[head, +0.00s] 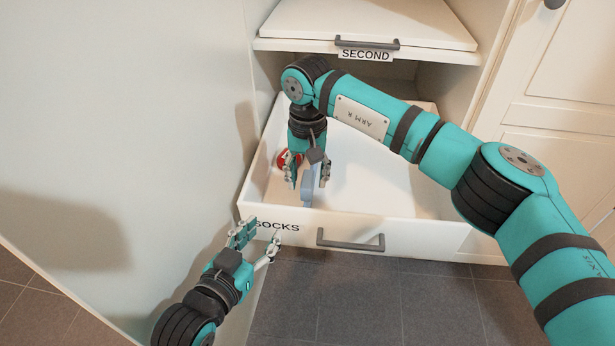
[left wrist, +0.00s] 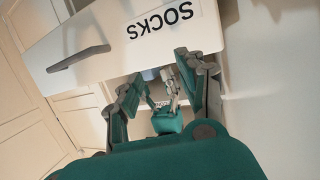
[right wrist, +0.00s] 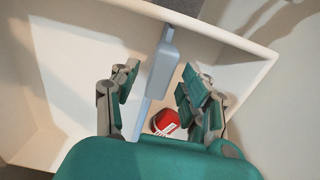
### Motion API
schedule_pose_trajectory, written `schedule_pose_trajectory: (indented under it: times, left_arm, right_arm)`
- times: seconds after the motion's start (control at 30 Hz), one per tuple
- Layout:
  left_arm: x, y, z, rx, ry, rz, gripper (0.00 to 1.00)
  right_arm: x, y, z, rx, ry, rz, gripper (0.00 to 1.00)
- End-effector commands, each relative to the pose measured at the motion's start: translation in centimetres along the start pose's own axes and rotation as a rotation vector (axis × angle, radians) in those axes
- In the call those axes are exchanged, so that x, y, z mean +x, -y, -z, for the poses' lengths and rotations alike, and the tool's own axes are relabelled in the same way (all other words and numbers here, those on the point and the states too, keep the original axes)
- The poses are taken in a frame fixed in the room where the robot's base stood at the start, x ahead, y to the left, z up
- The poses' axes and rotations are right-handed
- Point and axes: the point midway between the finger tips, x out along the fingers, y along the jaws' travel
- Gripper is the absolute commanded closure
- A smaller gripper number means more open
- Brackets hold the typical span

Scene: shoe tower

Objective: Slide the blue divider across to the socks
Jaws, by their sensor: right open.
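The blue divider (head: 307,188) stands upright inside the open white drawer (head: 420,232), against its front wall and left of the middle. It also shows in the right wrist view (right wrist: 162,65). My right gripper (head: 308,176) reaches down into the drawer, open, with its fingers on either side of the divider and apart from it. A red bundle with white bands (right wrist: 166,122), likely rolled socks, lies on the drawer floor on the left side of the divider in the head view. The SOCKS label (head: 277,226) is on the drawer front's left end. My left gripper (head: 256,246) is open and empty outside, near that label.
The drawer has a grey bar handle (head: 350,240). A shelf or drawer labelled SECOND (head: 366,55) is above. A pale panel (head: 120,150) stands close on the left. The drawer floor right of the divider looks empty. Dark tiles (head: 370,300) lie below.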

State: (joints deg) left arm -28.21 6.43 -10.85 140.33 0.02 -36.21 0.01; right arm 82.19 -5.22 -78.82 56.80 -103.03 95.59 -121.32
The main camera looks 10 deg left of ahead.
Motion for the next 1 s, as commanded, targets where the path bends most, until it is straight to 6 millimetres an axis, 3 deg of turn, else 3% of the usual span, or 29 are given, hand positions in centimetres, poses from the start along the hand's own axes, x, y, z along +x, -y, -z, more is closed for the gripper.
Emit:
schedule_pose_trajectory:
  times: [0.3,0.5,0.7,1.0]
  left_arm:
    - [0.0,0.0,0.0,0.001,0.0,0.0,0.6]
    - [0.0,0.0,0.0,0.001,0.0,0.001,0.6]
    - [0.0,0.0,0.0,0.001,0.0,0.001,0.6]
    - [0.0,0.0,0.0,0.001,0.0,0.001,0.6]
  right_arm:
    - [-6.7,0.0,0.1,0.0,-0.005,0.001,0.54]
    - [-9.9,0.0,0.1,0.001,-0.003,0.0,0.54]
    - [-11.1,0.1,0.0,0.0,-0.001,0.001,0.54]
    - [-11.1,0.0,0.0,0.0,-0.001,0.001,0.54]
